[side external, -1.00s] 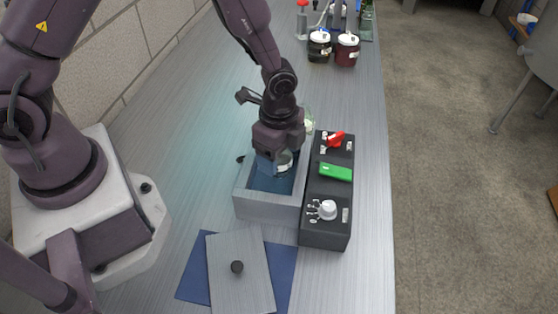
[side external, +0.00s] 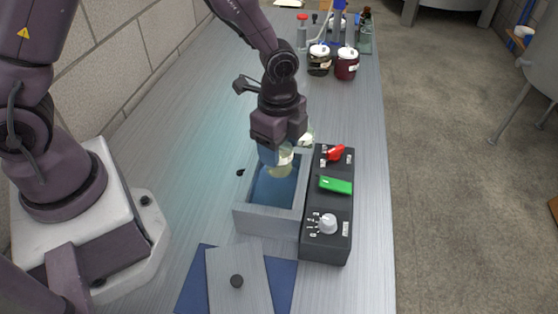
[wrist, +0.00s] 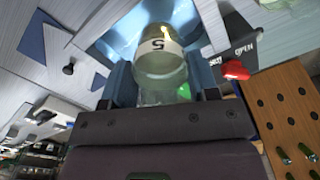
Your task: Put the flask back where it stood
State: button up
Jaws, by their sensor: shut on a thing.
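My gripper (side external: 279,153) is shut on a glass flask (side external: 284,162) with pale yellowish contents. The flask hangs over the far part of an open grey box (side external: 265,222) with a blue interior. In the wrist view the flask (wrist: 160,62) sits between the two fingers (wrist: 160,85) and bears a pale band marked 5. The fingers hide part of the flask in the side view.
A black control box (side external: 327,240) with a red switch, green piece and white knob adjoins the grey box on the right. A grey lid (side external: 238,262) lies on a blue mat (side external: 285,285) in front. Two dark jars (side external: 346,66) stand at the back. The bench to the left is clear.

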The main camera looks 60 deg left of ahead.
jog(key=r, duration=0.9)
jog(key=shift+w+a+r, duration=0.15)
jog(key=shift+w+r, duration=0.15)
jog(key=shift+r, duration=0.05)
jog(key=w+a+n, duration=0.5)
jog(key=w+a, duration=0.9)
jog(key=a, duration=0.1)
jog(key=shift+a+f, duration=0.15)
jog(key=shift+f, duration=3.8)
jog(key=shift+a+f, duration=0.1)
jog(key=shift+f, duration=3.85)
jog(key=shift+s+f, duration=0.1)
jog(key=shift+f, duration=0.6)
jog(key=o, duration=1.5)
jog(key=shift+c, duration=0.2)
